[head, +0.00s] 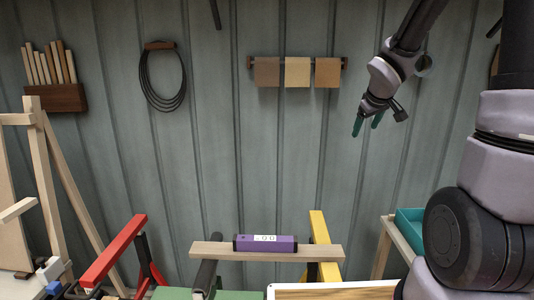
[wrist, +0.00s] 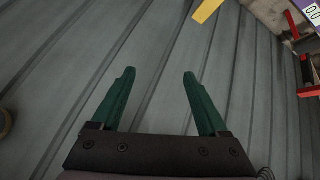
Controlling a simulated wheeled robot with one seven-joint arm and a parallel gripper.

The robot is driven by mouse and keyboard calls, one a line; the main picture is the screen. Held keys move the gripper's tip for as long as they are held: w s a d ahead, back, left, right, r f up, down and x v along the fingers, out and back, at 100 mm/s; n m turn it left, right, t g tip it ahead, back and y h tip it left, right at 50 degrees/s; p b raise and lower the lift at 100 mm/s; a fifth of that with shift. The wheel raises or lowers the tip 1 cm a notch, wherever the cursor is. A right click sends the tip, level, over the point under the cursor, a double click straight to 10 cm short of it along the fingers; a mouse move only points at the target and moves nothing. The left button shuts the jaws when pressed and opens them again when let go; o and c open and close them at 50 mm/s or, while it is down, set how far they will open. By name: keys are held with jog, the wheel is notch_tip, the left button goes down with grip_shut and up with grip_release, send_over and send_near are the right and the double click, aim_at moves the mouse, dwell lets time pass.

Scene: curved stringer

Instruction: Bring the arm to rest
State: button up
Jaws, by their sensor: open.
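My gripper (head: 367,124) hangs in the air at the upper right of the head view, in front of the grey panelled wall. Its two green fingers point downward there. In the wrist view my gripper (wrist: 158,85) shows its fingers spread apart, with only the wall between them. It is open and empty, and touches nothing. My arm comes in from the right side of the head view.
A wooden board (head: 220,251) with a purple block (head: 265,243) lies low at the centre, near a red trestle (head: 115,250) and a yellow bar (head: 325,245). A teal bin (head: 408,228) stands at right. Cloth samples (head: 298,72) hang on the wall (head: 220,150).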

jog(key=s+a+r+m+y, duration=0.1)
jog(key=s+a+r+m, duration=0.1)
jog(key=s, duration=0.6)
jog(key=s+a+r+m+y, duration=0.1)
jog(key=s+a+r+m, duration=0.1)
jog(key=s+r, duration=0.4)
jog(key=s+a+r+m+y, duration=0.1)
jog(key=s+r+m, duration=0.3)
jog(key=s, duration=0.7)
jog(key=shift+a+m+g, duration=0.3)
jog(key=shift+a+g, duration=0.1)
jog(key=shift+a, duration=0.1)
